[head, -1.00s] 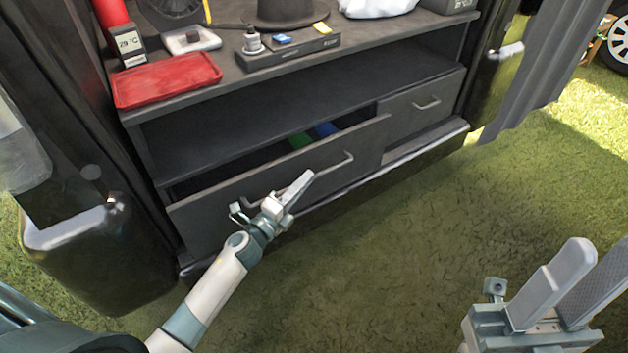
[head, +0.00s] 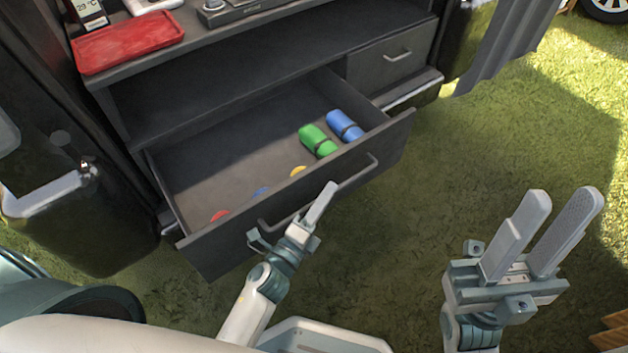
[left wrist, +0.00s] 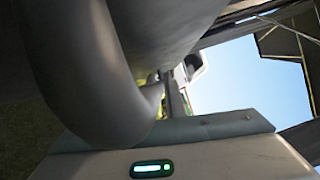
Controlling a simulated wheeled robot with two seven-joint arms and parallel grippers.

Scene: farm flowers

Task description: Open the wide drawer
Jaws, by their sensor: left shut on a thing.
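The wide drawer (head: 215,254) is pulled well out of the dark cabinet. It holds a green roll (head: 318,141), a blue roll (head: 345,126) and several small coloured discs along its front. My left gripper (head: 325,200) is at the drawer's long bar handle (head: 360,177), shut on it near the middle. The handle also shows large and close in the left wrist view (left wrist: 95,75). My right gripper (head: 540,235) is open and empty over the grass at the right, apart from the drawer.
A narrower drawer (head: 392,62) to the right is shut. A red tray (head: 127,41) lies on the cabinet top, with an open shelf below it. Grass (head: 460,150) is clear right of the wide drawer. A wooden object (head: 612,330) stands at the lower right.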

